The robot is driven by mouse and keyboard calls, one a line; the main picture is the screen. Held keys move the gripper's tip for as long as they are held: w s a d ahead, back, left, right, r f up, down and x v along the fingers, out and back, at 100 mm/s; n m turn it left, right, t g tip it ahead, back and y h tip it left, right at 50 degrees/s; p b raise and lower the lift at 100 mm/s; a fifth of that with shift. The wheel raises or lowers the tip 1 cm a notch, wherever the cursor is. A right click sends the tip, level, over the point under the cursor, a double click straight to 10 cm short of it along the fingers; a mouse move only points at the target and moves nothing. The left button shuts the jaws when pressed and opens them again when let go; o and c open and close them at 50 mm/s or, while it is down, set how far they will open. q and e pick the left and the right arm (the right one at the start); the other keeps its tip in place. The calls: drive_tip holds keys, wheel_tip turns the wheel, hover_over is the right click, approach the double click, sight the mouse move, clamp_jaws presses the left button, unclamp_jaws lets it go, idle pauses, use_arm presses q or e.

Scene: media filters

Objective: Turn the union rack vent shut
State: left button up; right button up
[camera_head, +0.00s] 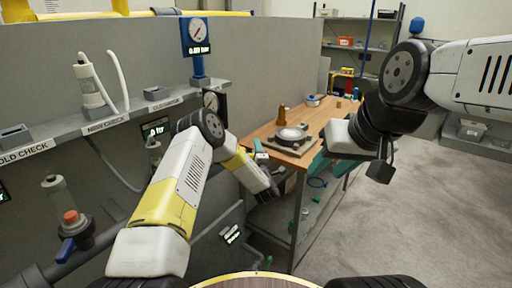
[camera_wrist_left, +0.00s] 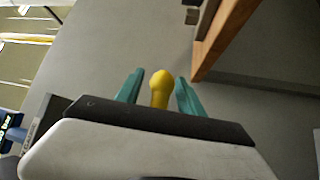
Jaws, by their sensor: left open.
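My left gripper (camera_wrist_left: 159,77) is open, with its two teal fingers apart. A yellow rounded knob (camera_wrist_left: 160,92) shows between the fingers in the left wrist view; I cannot tell whether they touch it. I cannot tell for sure that this knob is the union rack vent. In the head view my left arm reaches past the grey panel toward the table's near side, and its fingers are not clear there. My right gripper (camera_head: 322,160) is by the table's right edge, its teal fingers partly hidden, so its opening is unclear.
The wooden table (camera_head: 328,115) holds a round metal device (camera_head: 291,134) and a brown bottle-like item (camera_head: 283,115).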

use_arm(q)
drive_tip(key=shift+w, duration=0.15)
clamp_jaws()
idle(1.4)
